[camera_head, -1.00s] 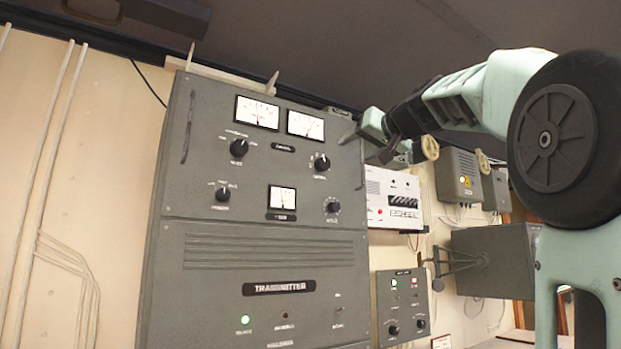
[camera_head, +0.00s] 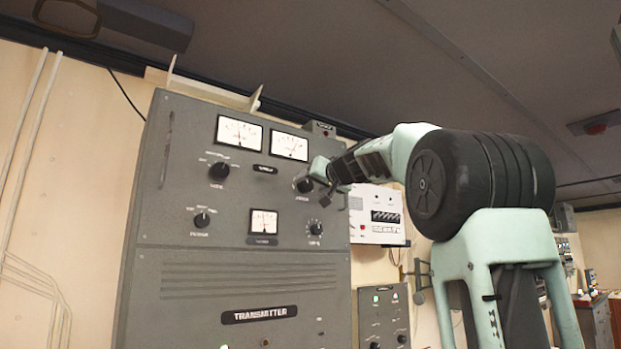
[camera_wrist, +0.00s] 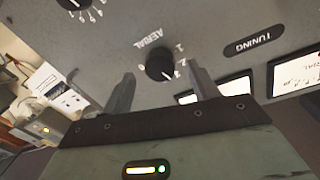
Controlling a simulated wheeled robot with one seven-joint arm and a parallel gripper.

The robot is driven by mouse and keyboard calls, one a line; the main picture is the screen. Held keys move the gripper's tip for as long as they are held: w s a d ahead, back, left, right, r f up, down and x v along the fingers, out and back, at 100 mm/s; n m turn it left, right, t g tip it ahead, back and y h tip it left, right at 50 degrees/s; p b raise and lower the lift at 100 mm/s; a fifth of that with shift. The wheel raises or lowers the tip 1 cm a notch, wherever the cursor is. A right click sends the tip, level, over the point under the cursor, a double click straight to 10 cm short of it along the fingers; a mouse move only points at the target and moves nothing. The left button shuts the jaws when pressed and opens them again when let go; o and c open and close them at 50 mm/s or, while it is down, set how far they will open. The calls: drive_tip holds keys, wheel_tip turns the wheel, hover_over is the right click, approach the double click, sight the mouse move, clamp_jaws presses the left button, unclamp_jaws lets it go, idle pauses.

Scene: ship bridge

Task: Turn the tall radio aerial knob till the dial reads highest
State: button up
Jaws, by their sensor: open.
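The aerial knob (camera_wrist: 160,65) is black and round, with a pale pointer line, on the grey transmitter cabinet (camera_head: 240,258). AERIAL and several numbers are printed around it in the wrist view. In the head view the knob (camera_head: 304,185) is partly covered by my gripper (camera_head: 314,177). My gripper's open fingers (camera_wrist: 160,76) stand on either side of the knob in the wrist view, with a gap to each side; contact cannot be told. The upper right dial (camera_head: 290,146) has its needle right of the middle. The upper left dial (camera_head: 239,133) has its needle near the middle.
Other knobs (camera_head: 218,170), (camera_head: 315,227) and a small lower dial (camera_head: 263,222) sit on the same panel. A TUNING label (camera_wrist: 254,41) is beside the aerial knob. A white box (camera_head: 377,215) hangs on the wall right of the cabinet.

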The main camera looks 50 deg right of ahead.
drive_tip(key=shift+x, duration=0.9)
drive_tip(key=c, duration=1)
drive_tip(key=shift+m+p, duration=0.3)
drive_tip(key=shift+m, duration=0.1)
drive_tip(key=m, duration=0.3)
drive_tip(key=shift+a+r+p, duration=0.1)
drive_tip(key=shift+p, duration=0.25)
drive_tip(key=shift+m+y+p, duration=0.4)
drive_tip(key=shift+m+p, duration=0.05)
drive_tip(key=shift+m, duration=1.45)
